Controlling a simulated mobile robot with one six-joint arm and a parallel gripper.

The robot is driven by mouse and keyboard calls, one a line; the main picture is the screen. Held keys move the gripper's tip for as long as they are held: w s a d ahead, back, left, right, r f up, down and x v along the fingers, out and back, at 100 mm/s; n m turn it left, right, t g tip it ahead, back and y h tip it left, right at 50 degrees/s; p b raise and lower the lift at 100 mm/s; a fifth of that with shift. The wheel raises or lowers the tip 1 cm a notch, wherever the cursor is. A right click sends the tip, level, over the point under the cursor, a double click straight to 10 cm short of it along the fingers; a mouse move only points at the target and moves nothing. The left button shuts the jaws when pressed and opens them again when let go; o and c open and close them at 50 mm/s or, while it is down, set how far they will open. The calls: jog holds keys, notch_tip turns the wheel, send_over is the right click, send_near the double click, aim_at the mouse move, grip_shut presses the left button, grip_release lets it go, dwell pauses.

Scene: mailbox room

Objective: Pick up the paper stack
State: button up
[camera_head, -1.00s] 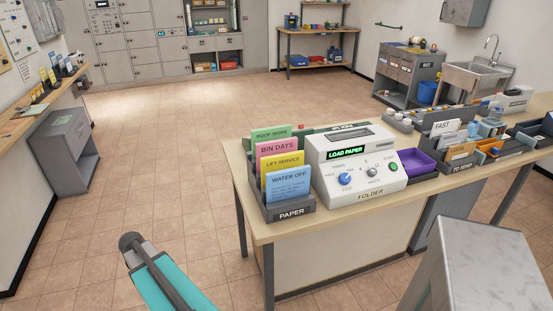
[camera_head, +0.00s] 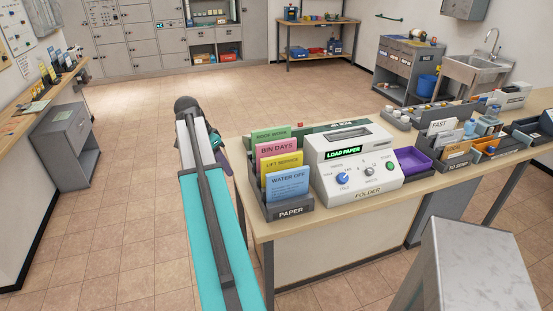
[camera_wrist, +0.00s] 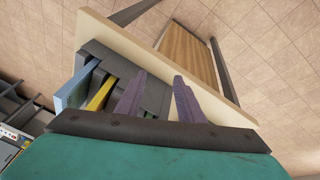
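The paper stack is several coloured sheets standing in a dark rack labelled PAPER (camera_head: 291,212) at the left end of the table. They are a green sheet (camera_head: 271,134), a pink sheet (camera_head: 278,148), a yellow sheet (camera_head: 282,165) and a blue sheet (camera_head: 288,184) in front. The wrist view shows the edges of the blue sheet (camera_wrist: 73,89) and the yellow sheet (camera_wrist: 101,93). My gripper (camera_wrist: 158,92) has its two fingers spread apart with nothing held between them. In the head view it is mostly hidden behind my arm, left of the rack.
A white folder machine (camera_head: 352,160) reading LOAD PAPER stands right of the rack. A purple tray (camera_head: 413,160) and a sorting rack (camera_head: 447,145) are farther right on the table (camera_head: 235,158). The tiled floor to the left is clear.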

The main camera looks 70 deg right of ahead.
aim_at(271, 143)
jog(key=s+d+r+m, duration=0.1)
jog(key=s+d+r, duration=0.1)
jog(key=r, duration=0.3)
jog(key=s+d+r+m+p, duration=0.1)
jog(key=s+d+r+m, duration=0.1)
jog(key=s+r, duration=0.3)
jog(key=s+d+r+m, duration=0.1)
jog(key=s+d+r, duration=0.2)
jog(key=s+r, duration=0.1)
jog(key=shift+s+r+m+p, duration=0.1)
jog(key=shift+r+m+p, duration=0.3)
jog(key=shift+r, duration=0.3)
jog(key=shift+s+d+r, duration=0.2)
jog(key=shift+s, duration=0.2)
jog(key=shift+f, duration=0.15)
jog(key=shift+p+x, duration=1)
jog(key=shift+x, duration=3.2)
jog(key=shift+s+d, duration=0.1)
jog(key=shift+d, duration=0.1)
